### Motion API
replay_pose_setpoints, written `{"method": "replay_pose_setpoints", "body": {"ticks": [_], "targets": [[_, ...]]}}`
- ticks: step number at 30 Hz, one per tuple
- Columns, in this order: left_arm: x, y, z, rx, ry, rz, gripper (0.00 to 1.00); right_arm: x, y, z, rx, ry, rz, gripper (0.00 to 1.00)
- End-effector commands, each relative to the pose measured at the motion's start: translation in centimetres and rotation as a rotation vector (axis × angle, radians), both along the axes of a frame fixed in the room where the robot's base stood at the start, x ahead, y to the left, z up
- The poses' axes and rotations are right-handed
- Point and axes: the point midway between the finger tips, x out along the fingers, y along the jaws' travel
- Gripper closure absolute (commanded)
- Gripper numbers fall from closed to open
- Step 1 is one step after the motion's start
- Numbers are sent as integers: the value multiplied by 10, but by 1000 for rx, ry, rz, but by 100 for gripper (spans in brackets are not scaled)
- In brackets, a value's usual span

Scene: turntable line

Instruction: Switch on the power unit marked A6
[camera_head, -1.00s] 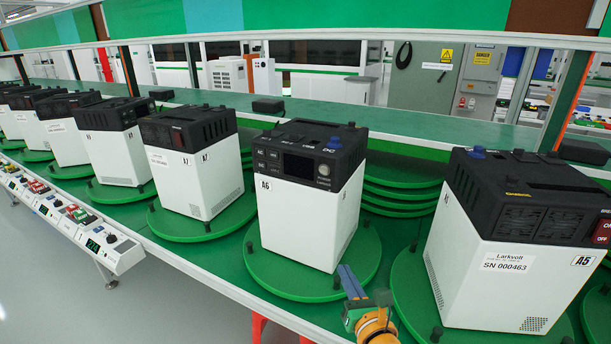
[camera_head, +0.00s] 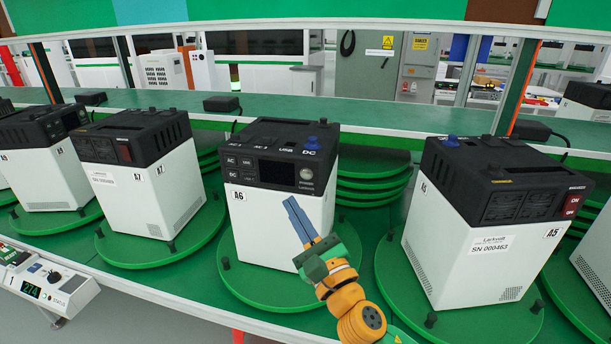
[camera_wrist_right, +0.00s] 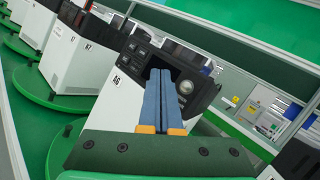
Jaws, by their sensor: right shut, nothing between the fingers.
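The power unit marked A6 (camera_head: 270,235) has a white body and a black top, and stands on a round green turntable (camera_head: 240,281). Its sloping black panel carries a dark display (camera_head: 276,172), small labelled buttons at left and a round silver button (camera_head: 306,174) marked POWER. My right gripper (camera_head: 291,201) is shut and empty, its blue fingers in front of the unit's white face, just below the panel. In the wrist view its fingers (camera_wrist_right: 160,74) overlap the panel, with the round button (camera_wrist_right: 186,87) just right of the tips. I cannot tell whether they touch. My left gripper is not in view.
Unit A5 (camera_head: 466,236), with a red ON/OFF switch (camera_head: 573,204), stands close at right. Unit A7 (camera_head: 145,199) stands at left. Stacked green discs (camera_head: 372,177) lie behind A6. A control box (camera_head: 40,287) with a display sits at the front left edge.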

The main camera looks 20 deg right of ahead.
Motion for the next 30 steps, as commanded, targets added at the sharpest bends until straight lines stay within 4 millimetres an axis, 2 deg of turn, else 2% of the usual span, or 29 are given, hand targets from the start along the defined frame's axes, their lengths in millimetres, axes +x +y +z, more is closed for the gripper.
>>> {"method": "replay_pose_setpoints", "body": {"ticks": [9, 15, 30], "targets": [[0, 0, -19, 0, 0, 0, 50, 39, -27, -2, 0, -2, -4, 100], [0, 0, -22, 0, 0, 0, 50, 58, -39, -1, 0, -1, -2, 100], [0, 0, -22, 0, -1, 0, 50, 64, -44, 0, 1, 1, -1, 100]]}}
